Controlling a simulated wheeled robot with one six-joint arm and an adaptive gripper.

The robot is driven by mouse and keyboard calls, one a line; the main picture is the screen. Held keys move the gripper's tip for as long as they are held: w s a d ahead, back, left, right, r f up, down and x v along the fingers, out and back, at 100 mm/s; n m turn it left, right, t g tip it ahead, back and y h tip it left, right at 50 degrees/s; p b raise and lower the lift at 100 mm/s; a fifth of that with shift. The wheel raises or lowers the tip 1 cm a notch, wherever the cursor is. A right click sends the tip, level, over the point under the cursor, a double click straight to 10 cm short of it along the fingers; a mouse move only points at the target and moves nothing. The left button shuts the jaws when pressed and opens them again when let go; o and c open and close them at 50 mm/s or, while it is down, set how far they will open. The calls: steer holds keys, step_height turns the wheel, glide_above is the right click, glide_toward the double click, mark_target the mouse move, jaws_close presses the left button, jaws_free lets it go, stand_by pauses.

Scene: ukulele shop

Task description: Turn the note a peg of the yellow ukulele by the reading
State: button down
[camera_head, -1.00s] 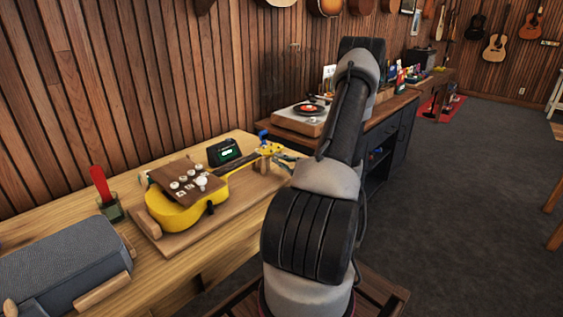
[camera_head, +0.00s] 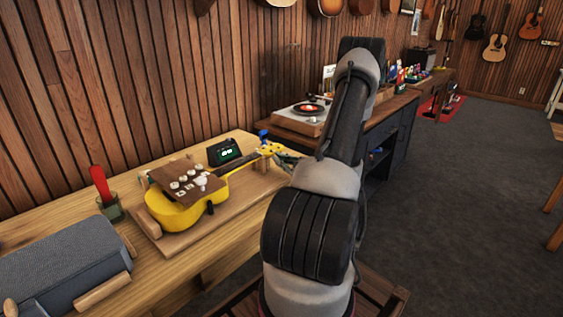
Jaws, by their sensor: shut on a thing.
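The yellow ukulele (camera_head: 178,214) lies on its back on a wooden board (camera_head: 232,207) on the workbench. Its yellow headstock (camera_head: 268,149) points to the back right. My gripper (camera_head: 284,155) is at the right side of the headstock, shut on a peg there. The peg is too small to see, and I cannot tell which note it is. My own arm hides much of the gripper. A black tuner (camera_head: 224,151) stands behind the neck with a small lit green and white reading, too small to make out.
A turntable (camera_head: 302,117) stands on the bench behind. Open floor lies right.

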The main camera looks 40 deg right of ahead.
steer(key=c, duration=1.6)
jaws_free()
steer(key=shift+o, duration=0.2)
steer(key=s, duration=1.2)
steer(key=shift+d, duration=0.4)
